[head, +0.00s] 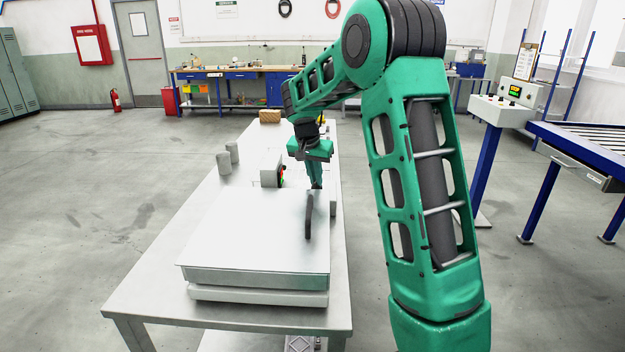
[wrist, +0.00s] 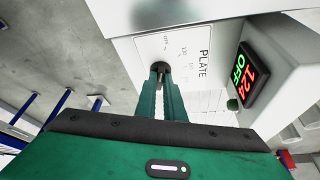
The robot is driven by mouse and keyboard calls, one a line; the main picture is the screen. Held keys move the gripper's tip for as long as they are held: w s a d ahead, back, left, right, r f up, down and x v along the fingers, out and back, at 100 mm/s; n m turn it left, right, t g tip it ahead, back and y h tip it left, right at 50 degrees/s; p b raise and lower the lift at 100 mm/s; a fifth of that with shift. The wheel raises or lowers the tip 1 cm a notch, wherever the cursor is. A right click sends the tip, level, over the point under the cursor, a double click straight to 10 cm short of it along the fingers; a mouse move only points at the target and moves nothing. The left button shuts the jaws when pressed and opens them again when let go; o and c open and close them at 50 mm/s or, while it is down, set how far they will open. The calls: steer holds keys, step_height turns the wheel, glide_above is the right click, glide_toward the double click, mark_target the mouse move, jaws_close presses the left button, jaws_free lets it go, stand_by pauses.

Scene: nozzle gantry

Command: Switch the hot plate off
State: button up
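The hot plate's control panel (wrist: 200,60) shows in the wrist view, marked "PLATE", with a dial scale and an "OFF" mark. A dark round knob (wrist: 159,68) sits on it. My gripper's (wrist: 163,78) two green fingers point at the panel, one on each side of the knob's grip, and look shut on it. The fingers hide part of the knob, so its exact pointing is unclear. A display (wrist: 246,76) beside the panel reads 124 in red and OFF in green. In the head view my gripper (head: 315,184) reaches down beside a large flat metal slab (head: 250,235).
The slab lies on a long metal table (head: 165,285). Behind it stand a small display box (head: 270,174), two grey cylinders (head: 228,158) and a brown block (head: 270,117). A roller conveyor (head: 585,140) and a control post (head: 503,112) are at right. The floor at left is open.

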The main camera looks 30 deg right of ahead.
steer(key=o, duration=0.4)
steer(key=shift+w+a+f, duration=0.1)
steer(key=shift+w+a, duration=0.05)
steer(key=shift+w, duration=0.2)
steer(key=shift+s, duration=0.15)
steer(key=shift+s, duration=0.1)
steer(key=v, duration=1)
steer(key=shift+r, duration=0.4)
steer(key=s+d+n, duration=0.1)
steer(key=s+d, duration=0.1)
steer(key=s, duration=1.1)
steer(key=s+a+f+n+g+y, duration=0.1)
steer(key=s+a+f, duration=0.1)
steer(key=s, duration=0.8)
steer(key=s+a+f+n+y, duration=0.1)
steer(key=s+f, duration=0.3)
steer(key=s, duration=0.6)
steer(key=s+a+f+n+g+y, duration=0.1)
steer(key=s+a+f, duration=0.2)
steer(key=s, duration=0.7)
steer(key=shift+s+f+g+y, duration=0.3)
steer(key=shift+s+f+y, duration=0.05)
steer(key=shift+s+y, duration=0.05)
